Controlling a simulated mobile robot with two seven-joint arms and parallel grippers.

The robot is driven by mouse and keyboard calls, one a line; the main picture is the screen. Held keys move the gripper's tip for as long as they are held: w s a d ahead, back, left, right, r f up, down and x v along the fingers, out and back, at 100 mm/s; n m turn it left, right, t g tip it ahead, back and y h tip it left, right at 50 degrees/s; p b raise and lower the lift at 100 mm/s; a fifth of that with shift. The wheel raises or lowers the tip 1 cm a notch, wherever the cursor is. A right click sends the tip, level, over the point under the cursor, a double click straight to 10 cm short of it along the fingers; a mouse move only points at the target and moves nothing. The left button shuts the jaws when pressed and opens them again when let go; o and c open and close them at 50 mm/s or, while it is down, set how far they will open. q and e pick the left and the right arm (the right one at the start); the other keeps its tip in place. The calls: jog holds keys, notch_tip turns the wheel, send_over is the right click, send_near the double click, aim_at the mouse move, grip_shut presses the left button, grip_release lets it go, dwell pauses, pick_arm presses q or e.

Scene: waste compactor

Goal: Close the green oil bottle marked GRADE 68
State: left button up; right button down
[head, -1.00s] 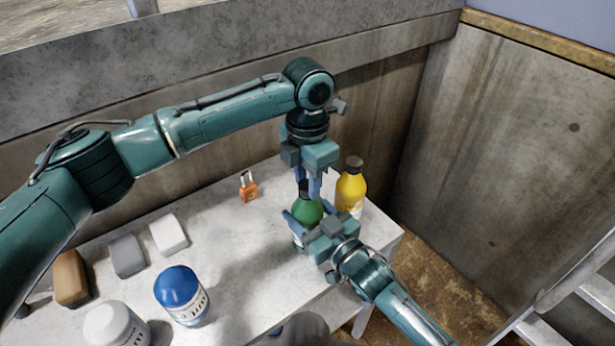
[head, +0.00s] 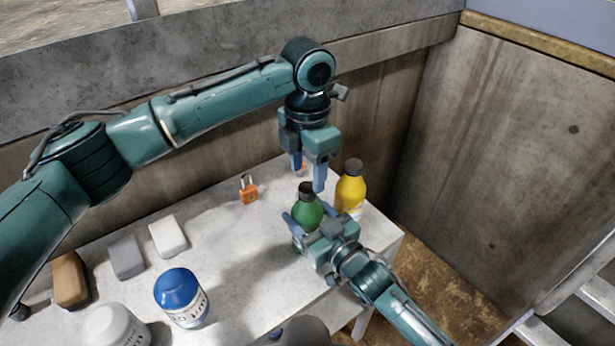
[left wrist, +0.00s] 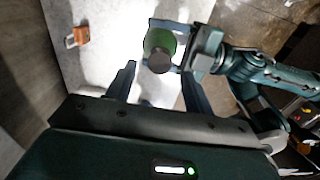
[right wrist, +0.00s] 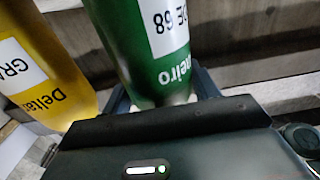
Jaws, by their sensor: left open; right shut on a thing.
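The green bottle (head: 308,214) stands upright on the table with a dark cap (head: 307,189) on its neck. Its label reads "DE 68" in the right wrist view (right wrist: 150,55). My right gripper (head: 307,222) is shut around the bottle's body from the front. My left gripper (head: 308,177) is open and empty, pointing down just above and behind the cap. In the left wrist view the cap (left wrist: 160,50) lies between and beyond the open fingers. I cannot tell how tightly the cap sits.
A yellow bottle (head: 350,187) with a dark cap stands close to the right. An orange padlock (head: 248,190) lies at the back. Blue-lidded (head: 181,297) and white (head: 113,326) containers and several blocks (head: 168,237) occupy the left. The table (head: 236,240) is clear between.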

pick_arm(q)
jog(key=shift+r, duration=0.65)
jog(key=shift+c, duration=0.3)
